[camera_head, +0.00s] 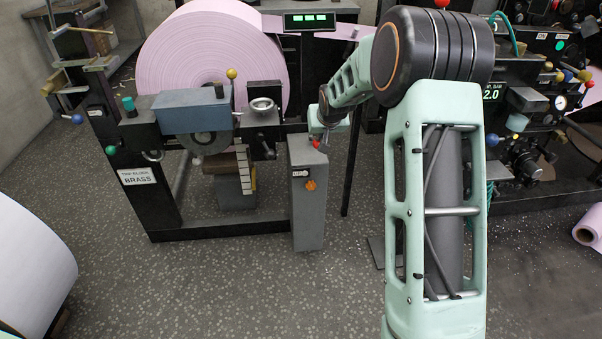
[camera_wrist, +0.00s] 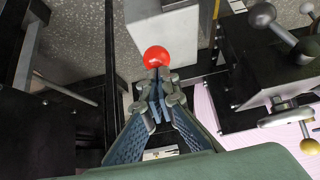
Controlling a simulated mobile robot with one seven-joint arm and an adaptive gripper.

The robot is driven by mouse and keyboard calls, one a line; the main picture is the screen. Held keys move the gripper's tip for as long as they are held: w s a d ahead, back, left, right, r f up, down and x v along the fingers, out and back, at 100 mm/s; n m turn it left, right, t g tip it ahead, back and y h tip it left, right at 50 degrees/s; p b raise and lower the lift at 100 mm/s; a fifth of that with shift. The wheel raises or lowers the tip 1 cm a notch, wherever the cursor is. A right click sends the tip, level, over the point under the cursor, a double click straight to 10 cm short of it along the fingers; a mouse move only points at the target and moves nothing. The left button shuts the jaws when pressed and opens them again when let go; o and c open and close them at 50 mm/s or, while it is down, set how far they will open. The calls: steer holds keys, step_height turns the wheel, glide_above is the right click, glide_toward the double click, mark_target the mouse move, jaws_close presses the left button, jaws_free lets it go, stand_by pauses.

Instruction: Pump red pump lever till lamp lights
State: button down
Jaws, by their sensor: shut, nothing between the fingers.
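The red knob (camera_head: 317,144) of the pump lever sits at the top right of a grey pillar (camera_head: 307,220). In the wrist view the red knob (camera_wrist: 157,56) is just beyond my fingertips, touching or nearly so; I cannot tell which. My gripper (camera_wrist: 158,78) is shut with nothing between its fingers. In the head view my gripper (camera_head: 321,132) is right above the knob. The lever's arm is mostly hidden. An orange round lamp or button (camera_head: 310,185) is on the pillar's front, below a small label; I cannot tell whether it is lit.
A machine with a large pink roll (camera_head: 212,55) and a blue-grey block (camera_head: 192,111) stands left of the pillar. A display with green lights (camera_head: 310,20) is behind. Another machine with knobs (camera_head: 522,155) stands right. A pale roll (camera_head: 30,265) lies front left.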

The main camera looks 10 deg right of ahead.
step_height(320, 180, down, 8)
steer(key=s+b, duration=0.1)
steer(key=b, duration=0.5)
steer(key=shift+s, duration=0.4)
stand_by(0.5)
steer(key=shift+r, duration=0.15)
steer(key=shift+w+r+p, duration=0.3)
steer(key=shift+r+p, duration=0.6)
steer(key=shift+r, duration=0.35)
steer(key=shift+w+r+p, duration=0.25)
steer(key=shift+r+p, duration=0.7)
steer(key=shift+r, duration=0.3)
steer(key=shift+w+r+p, duration=0.3)
steer(key=shift+r+p, duration=0.6)
steer(key=shift+r, duration=0.45)
steer(key=shift+w+r+p, duration=0.15)
steer(key=shift+r+p, duration=0.65)
steer(key=shift+r, duration=0.35)
steer(key=shift+w+r+p, duration=0.2)
steer(key=shift+r+p, duration=0.6)
steer(key=shift+r, duration=0.35)
steer(key=shift+w+r+p, duration=0.15)
steer(key=shift+r+p, duration=0.65)
steer(key=shift+r, duration=0.35)
